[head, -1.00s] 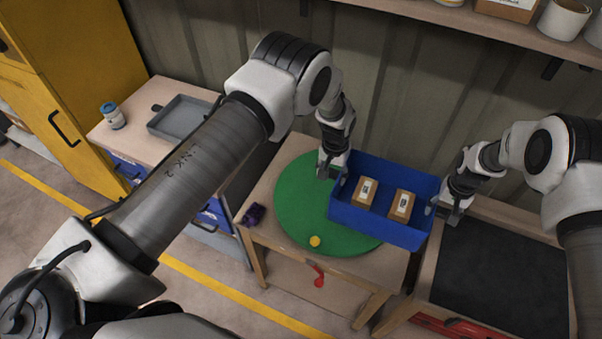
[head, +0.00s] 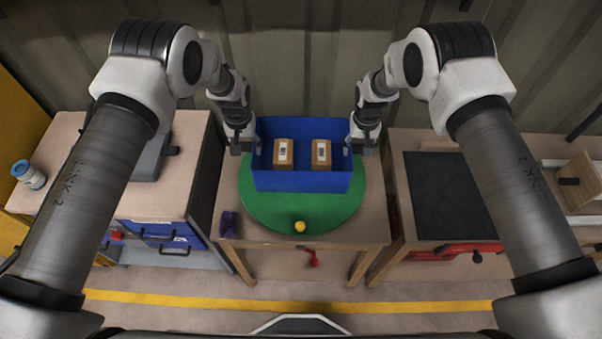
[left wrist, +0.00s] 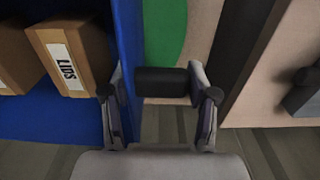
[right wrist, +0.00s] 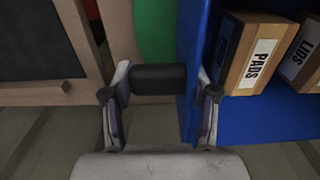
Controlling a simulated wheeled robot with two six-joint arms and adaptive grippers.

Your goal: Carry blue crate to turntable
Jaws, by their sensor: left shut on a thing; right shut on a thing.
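The blue crate (head: 302,182) holds two brown cartons, one on the left (head: 283,153) and one on the right (head: 321,153). Labels read LIDS in the left wrist view (left wrist: 66,58) and PADS in the right wrist view (right wrist: 258,65). In the head view the crate overlaps the back and middle of the green turntable (head: 255,208); I cannot tell whether it touches it. My left gripper (head: 243,146) is shut on the crate's left wall. My right gripper (head: 363,142) is shut on its right wall. The crate looks level.
A yellow knob (head: 299,227) and a purple object (head: 230,224) are near the turntable's front. A red handle (head: 312,258) hangs below. A bench with a dark mat (head: 447,195) stands right; a drawer cabinet (head: 160,200) stands left. The wall is close behind.

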